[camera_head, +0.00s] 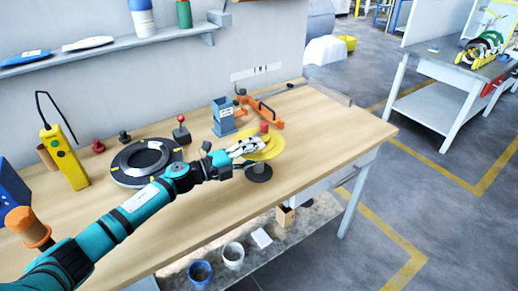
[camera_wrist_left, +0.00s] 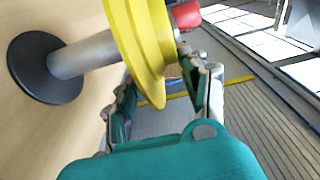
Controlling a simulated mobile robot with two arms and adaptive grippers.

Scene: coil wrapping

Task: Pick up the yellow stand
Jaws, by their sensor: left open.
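The yellow stand stands on the wooden table in the head view, with a yellow disc (camera_head: 266,148), a red knob (camera_head: 264,126) on top and a dark round base (camera_head: 259,173). In the left wrist view its yellow disc (camera_wrist_left: 141,45), grey post (camera_wrist_left: 84,54), black base (camera_wrist_left: 42,68) and red knob (camera_wrist_left: 186,15) show large. My left gripper (camera_head: 256,146) is open at the disc. In the left wrist view the fingers (camera_wrist_left: 160,92) are on either side of the disc's rim; I cannot tell whether they touch it. My right gripper is not in view.
On the wooden table (camera_head: 330,135) are a black ring (camera_head: 146,161), a yellow handheld controller (camera_head: 64,156), a blue-grey holder (camera_head: 223,117) and an orange clamp-like tool (camera_head: 238,127). The table's right end is clear. A white table (camera_head: 440,70) with coils stands at the far right.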

